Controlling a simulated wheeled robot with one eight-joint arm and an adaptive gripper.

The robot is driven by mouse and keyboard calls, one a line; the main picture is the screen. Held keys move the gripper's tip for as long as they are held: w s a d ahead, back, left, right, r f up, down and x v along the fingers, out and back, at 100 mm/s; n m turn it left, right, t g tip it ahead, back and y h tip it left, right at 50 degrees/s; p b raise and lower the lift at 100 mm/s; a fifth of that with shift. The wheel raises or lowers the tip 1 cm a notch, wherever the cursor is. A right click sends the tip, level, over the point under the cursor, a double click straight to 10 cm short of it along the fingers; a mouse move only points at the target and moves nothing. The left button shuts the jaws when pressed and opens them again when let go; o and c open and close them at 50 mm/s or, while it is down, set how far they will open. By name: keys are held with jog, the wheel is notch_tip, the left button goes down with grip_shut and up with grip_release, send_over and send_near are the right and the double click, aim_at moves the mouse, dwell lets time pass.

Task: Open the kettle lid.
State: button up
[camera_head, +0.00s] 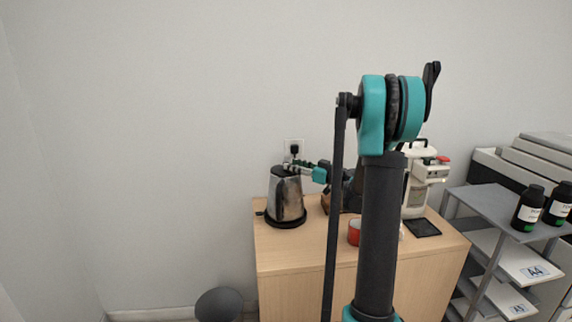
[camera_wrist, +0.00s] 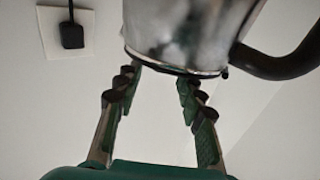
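The silver kettle (camera_head: 286,198) stands upright on its black base on the wooden cabinet. Its dark lid (camera_head: 280,171) appears closed in the head view. In the wrist view the kettle's metal body (camera_wrist: 185,32) fills the top centre, with its black handle (camera_wrist: 285,62) at the right. My gripper (camera_head: 293,167) reaches in from the right at the height of the kettle's top. In the wrist view my gripper (camera_wrist: 158,80) is open, with its two fingers apart near the kettle's rim and nothing visible held. Whether the fingertips touch the kettle cannot be told.
A wall socket with a black plug (camera_head: 294,149) is behind the kettle. A white appliance (camera_head: 418,190), a red cup-like object (camera_head: 354,232) and a black mat (camera_head: 422,228) are on the cabinet (camera_head: 290,257). A grey shelf (camera_head: 490,205) with dark bottles stands at the right.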

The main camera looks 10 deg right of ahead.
jog(key=shift+x, duration=2.05)
grip_shut()
